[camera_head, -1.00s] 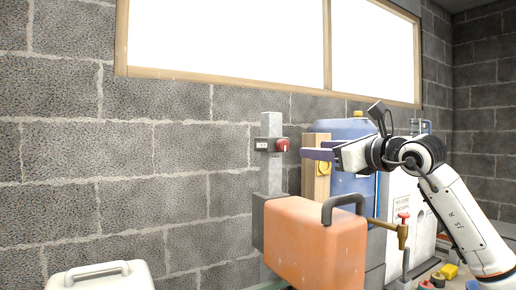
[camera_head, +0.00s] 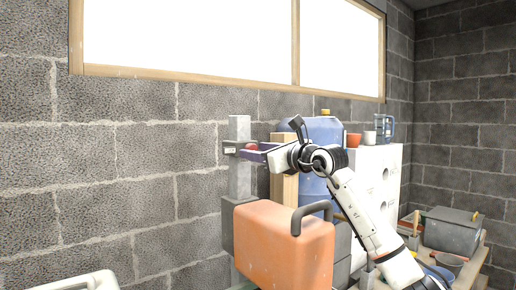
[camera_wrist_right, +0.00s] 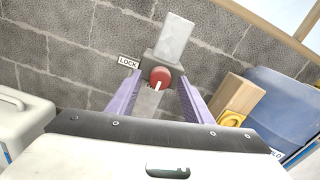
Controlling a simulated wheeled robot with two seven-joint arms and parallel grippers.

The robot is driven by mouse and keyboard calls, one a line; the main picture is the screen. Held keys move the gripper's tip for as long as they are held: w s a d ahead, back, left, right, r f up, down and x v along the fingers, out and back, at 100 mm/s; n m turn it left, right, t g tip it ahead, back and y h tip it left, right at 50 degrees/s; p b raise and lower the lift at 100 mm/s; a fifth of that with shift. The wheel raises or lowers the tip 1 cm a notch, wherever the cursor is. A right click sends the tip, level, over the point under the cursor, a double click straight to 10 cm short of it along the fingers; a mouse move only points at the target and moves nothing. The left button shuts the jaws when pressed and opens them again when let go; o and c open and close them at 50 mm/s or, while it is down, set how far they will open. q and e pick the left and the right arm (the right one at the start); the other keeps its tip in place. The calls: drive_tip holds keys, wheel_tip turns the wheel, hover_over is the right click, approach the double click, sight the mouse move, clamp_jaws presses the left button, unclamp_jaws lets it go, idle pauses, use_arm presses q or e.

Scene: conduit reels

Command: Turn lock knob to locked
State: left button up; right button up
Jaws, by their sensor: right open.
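The lock knob is a round red knob (camera_wrist_right: 160,74) on a grey box on an upright grey post (camera_head: 240,178). In the right wrist view its white pointer line runs toward the bottom of the picture, slightly left. A white label reading LOCK (camera_wrist_right: 129,62) sits to the knob's upper left. My right gripper (camera_wrist_right: 160,80) is open, its two purple fingers on either side of the knob; I cannot tell whether they touch it. In the head view the right gripper (camera_head: 256,152) reaches the knob from the right and partly covers it. My left gripper is not in view.
An orange jerrycan (camera_head: 285,245) stands below my right arm. A wooden block (camera_head: 284,190) and a blue container (camera_head: 322,135) stand right of the post. A white canister (camera_wrist_right: 22,120) is at the left. Block wall left of the post is clear.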

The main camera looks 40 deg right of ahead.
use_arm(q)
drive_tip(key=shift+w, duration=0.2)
use_arm(e)
drive_tip(key=shift+c, duration=1.3)
drive_tip(key=c, duration=0.8)
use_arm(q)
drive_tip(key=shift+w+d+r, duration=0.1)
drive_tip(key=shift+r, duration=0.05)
use_arm(e)
drive_tip(key=shift+m, duration=0.5)
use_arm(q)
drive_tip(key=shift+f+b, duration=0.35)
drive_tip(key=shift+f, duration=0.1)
use_arm(e)
drive_tip(key=shift+m, duration=8.7)
